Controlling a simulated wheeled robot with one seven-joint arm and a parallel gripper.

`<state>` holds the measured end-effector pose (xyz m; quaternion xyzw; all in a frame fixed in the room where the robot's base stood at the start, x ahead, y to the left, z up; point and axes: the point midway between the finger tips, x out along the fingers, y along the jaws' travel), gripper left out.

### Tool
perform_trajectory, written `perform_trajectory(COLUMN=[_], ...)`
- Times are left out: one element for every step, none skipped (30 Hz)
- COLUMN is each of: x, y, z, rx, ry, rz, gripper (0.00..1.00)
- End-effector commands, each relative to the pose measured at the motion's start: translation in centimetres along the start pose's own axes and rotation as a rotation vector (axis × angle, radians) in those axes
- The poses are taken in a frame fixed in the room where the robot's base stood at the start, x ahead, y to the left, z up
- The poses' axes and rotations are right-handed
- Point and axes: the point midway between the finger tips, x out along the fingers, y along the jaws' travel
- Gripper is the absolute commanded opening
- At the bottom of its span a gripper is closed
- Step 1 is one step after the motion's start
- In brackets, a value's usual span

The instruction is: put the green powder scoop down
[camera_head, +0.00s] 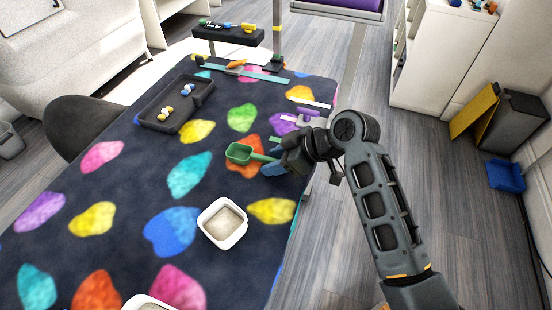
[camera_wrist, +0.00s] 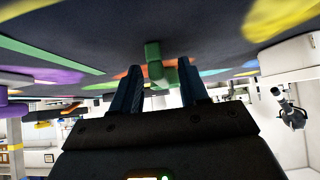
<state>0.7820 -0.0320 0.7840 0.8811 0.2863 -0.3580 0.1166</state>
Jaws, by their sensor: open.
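The green powder scoop (camera_head: 238,152) lies on the dark patterned table cover, over an orange patch. Its handle points right, toward my gripper (camera_head: 272,161). In the wrist view the scoop's green handle (camera_wrist: 154,62) shows between and beyond the two blue fingers of my gripper (camera_wrist: 158,78). The fingers are apart, with a gap on both sides of the handle. In the head view my gripper hides the end of the handle.
A white square bowl of pale powder (camera_head: 222,222) stands in front of the scoop, and another bowl (camera_head: 150,303) is cut off at the lower edge. A black tray (camera_head: 178,105) with small balls lies behind left. A purple-handled tool (camera_head: 307,115) lies behind my gripper.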

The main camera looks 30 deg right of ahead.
Motion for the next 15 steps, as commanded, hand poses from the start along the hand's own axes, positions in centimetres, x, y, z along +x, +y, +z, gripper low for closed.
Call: perform_trajectory(x=[0.0, 0.0, 0.0, 0.0, -0.1, -0.2, -0.4, -0.5, -0.9, -1.3, -1.8, -2.5, -3.0, -3.7, -4.5], y=[0.0, 0.0, 0.0, 0.0, 0.0, 0.0, 0.0, 0.0, 0.1, 0.1, 0.1, 0.0, 0.0, 0.0, 0.1], z=[0.0, 0.0, 0.0, 0.0, -0.1, -0.2, -0.4, -0.3, -0.3, -0.3, -0.3, -0.3, -0.3, -0.3, -0.3], rx=[0.000, 0.000, 0.000, 0.000, 0.000, 0.000, 0.000, 0.000, 0.000, 0.000, 0.001, 0.000, 0.000, 0.000, 0.000], ry=[0.000, 0.000, 0.000, 0.000, 0.000, 0.000, 0.000, 0.001, 0.002, 0.001, 0.002, 0.002, 0.002, 0.002, 0.003], rz=[0.000, 0.000, 0.000, 0.000, 0.000, 0.001, 0.001, 0.001, 0.002, 0.002, 0.002, 0.003, 0.002, 0.003, 0.003], gripper=[0.44, 0.44, 0.44, 0.44, 0.44, 0.44, 0.44, 0.44, 0.44, 0.44, 0.44, 0.44, 0.44, 0.44, 0.44])
